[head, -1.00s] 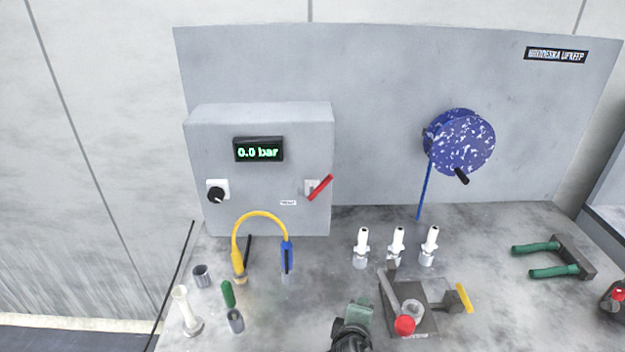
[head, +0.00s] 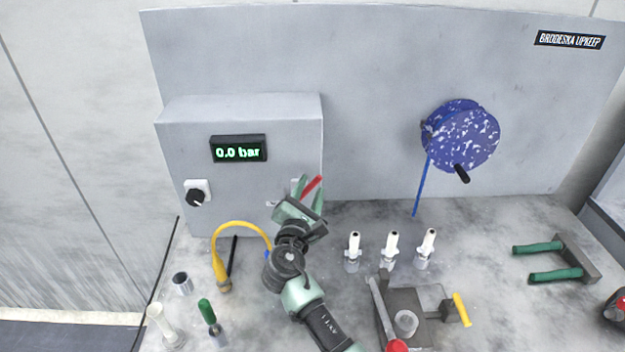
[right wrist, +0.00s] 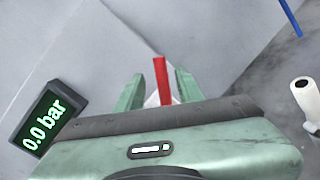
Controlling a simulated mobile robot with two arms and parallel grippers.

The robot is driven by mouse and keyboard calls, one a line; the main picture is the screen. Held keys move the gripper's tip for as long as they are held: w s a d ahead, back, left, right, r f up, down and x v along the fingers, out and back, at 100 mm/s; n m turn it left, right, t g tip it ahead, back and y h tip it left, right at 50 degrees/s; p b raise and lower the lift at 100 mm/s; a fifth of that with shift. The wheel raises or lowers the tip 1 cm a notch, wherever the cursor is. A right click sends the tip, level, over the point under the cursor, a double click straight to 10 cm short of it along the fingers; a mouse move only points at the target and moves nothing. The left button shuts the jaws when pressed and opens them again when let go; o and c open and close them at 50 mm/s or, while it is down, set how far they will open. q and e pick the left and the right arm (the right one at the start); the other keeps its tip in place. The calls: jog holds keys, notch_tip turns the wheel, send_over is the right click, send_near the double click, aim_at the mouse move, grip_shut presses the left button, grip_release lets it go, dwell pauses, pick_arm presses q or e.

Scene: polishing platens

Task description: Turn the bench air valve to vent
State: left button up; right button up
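The air valve is a red lever (head: 312,187) on the right part of the front of the grey box (head: 185,150). The box's display (head: 238,149) reads 0.0 bar. My right gripper (head: 309,189) is at the lever, its green fingers apart. In the right wrist view the red lever (right wrist: 161,80) stands between the two open fingertips (right wrist: 156,88), with gaps on both sides. The lever's pivot and the label beside it are mostly hidden by the gripper in the head view. My left gripper is not in view.
A black knob (head: 196,196) sits on the box's left. White-topped fittings (head: 391,246), a clamp fixture (head: 405,320) and a blue reel (head: 465,140) are to the right. Green-handled pliers (head: 560,262) lie far right.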

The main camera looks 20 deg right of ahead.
aim_at(312, 186)
jog(key=x, duration=0.2)
jog(key=shift+w+d+f, duration=0.2)
jog(key=shift+w+f, duration=0.05)
jog(key=shift+w, duration=0.1)
jog(key=shift+w+d, duration=0.15)
jog(key=shift+w, duration=0.05)
jog(key=shift+s, duration=0.1)
jog(key=shift+r, duration=0.1)
grip_shut()
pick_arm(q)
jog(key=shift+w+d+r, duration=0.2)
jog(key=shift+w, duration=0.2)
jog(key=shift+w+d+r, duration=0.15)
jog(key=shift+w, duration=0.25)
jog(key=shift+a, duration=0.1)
